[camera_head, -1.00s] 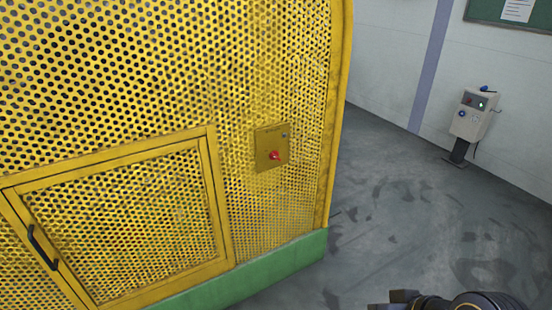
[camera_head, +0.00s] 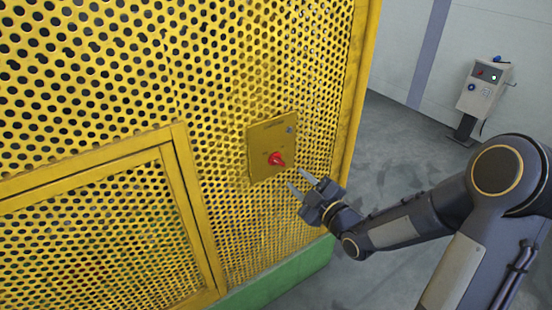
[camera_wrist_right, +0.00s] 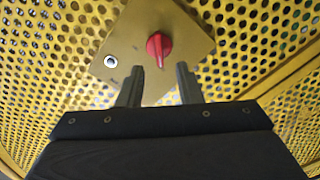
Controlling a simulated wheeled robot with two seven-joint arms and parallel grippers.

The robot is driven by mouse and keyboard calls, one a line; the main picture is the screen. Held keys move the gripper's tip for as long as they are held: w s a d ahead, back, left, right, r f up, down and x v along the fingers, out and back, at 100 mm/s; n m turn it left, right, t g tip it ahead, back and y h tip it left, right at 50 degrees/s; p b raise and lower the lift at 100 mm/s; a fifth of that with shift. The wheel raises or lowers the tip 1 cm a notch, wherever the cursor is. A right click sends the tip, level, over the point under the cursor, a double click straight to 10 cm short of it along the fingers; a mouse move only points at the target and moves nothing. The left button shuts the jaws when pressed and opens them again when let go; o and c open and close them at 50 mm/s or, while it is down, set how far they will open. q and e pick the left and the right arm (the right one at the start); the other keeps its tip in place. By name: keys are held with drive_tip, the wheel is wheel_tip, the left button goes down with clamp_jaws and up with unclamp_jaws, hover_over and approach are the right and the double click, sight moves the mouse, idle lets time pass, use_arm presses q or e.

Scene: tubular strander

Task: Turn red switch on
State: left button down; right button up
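The red switch (camera_head: 276,159) is a rotary knob on a yellow plate (camera_head: 258,142) fixed to the perforated yellow guard. It also shows in the right wrist view (camera_wrist_right: 158,47), with its pointed end toward the gripper. My right gripper (camera_head: 302,180) is open and empty, just to the lower right of the switch in the head view. In the right wrist view its two fingers (camera_wrist_right: 160,82) stand apart, with the switch just beyond their tips; I see no contact. My left gripper is not in view.
A small round silver fitting (camera_wrist_right: 110,61) sits on the same plate. A framed mesh door (camera_head: 95,240) is at the lower left of the guard. A grey control box (camera_head: 480,90) on a post stands by the far wall. Grey floor is open on the right.

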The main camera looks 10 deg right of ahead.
sight(280, 164)
drive_tip(key=p+x, duration=0.1)
drive_tip(key=x, duration=0.6)
drive_tip(key=shift+w+a+r, duration=0.15)
drive_tip(key=shift+w+a, duration=0.05)
drive_tip(key=shift+w, duration=0.1)
clamp_jaws()
